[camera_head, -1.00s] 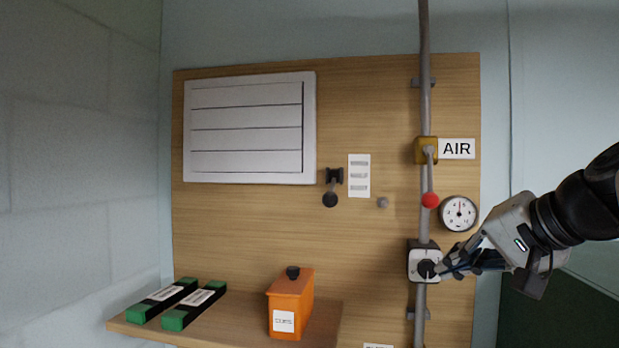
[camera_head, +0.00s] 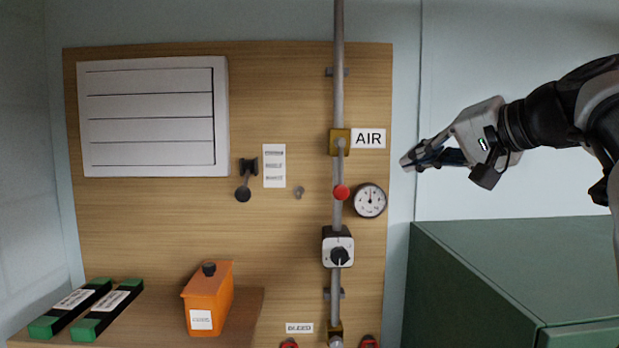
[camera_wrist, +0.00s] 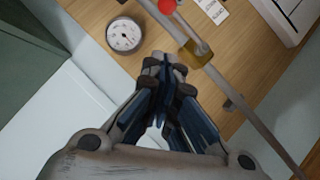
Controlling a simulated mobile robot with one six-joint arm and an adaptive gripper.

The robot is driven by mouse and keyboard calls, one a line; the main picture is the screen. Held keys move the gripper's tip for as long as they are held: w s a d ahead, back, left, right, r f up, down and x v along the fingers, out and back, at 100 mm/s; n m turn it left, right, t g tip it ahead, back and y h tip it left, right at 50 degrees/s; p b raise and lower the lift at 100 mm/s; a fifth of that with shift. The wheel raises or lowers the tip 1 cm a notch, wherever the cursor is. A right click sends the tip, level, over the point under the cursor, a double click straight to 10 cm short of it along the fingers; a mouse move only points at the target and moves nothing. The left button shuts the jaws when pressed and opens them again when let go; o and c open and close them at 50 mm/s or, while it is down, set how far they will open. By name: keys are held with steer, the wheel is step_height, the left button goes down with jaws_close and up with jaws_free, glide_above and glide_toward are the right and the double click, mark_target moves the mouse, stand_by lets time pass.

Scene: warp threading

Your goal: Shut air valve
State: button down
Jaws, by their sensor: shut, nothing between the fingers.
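The air valve (camera_head: 340,142) is a brass body on the grey vertical pipe, beside the AIR label (camera_head: 368,139). Its lever hangs straight down along the pipe and ends in a red knob (camera_head: 341,192). In the wrist view the brass body (camera_wrist: 196,52) and the red knob (camera_wrist: 167,6) show beyond the fingertips. My gripper (camera_head: 407,163) is shut and empty, to the right of the valve and apart from it in the head view. In the wrist view the closed fingertips (camera_wrist: 160,60) lie between the gauge and the valve body.
A round gauge (camera_head: 369,200) sits right of the pipe. Below is a black-and-white rotary switch (camera_head: 338,250). An orange box (camera_head: 208,300) and two green-ended black cases (camera_head: 106,309) lie on the shelf. A green cabinet (camera_head: 520,260) stands at the right.

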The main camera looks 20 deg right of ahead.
steer(key=p, duration=0.2)
glide_toward(341, 169)
steer(key=w+d+f, duration=0.3)
steer(key=w+d, duration=0.1)
steer(key=w, duration=0.1)
steer(key=shift+w+a+f, duration=0.35)
steer(key=shift+a+f, duration=0.1)
steer(key=shift+a, duration=0.15)
steer(key=shift+w+a+f, duration=0.35)
steer(key=shift+a+f, duration=0.1)
steer(key=shift+a, duration=0.1)
steer(key=shift+a+f+b, duration=0.1)
steer(key=shift+b, duration=0.35)
steer(key=shift+f+b, duration=0.1)
steer(key=shift+b, duration=0.25)
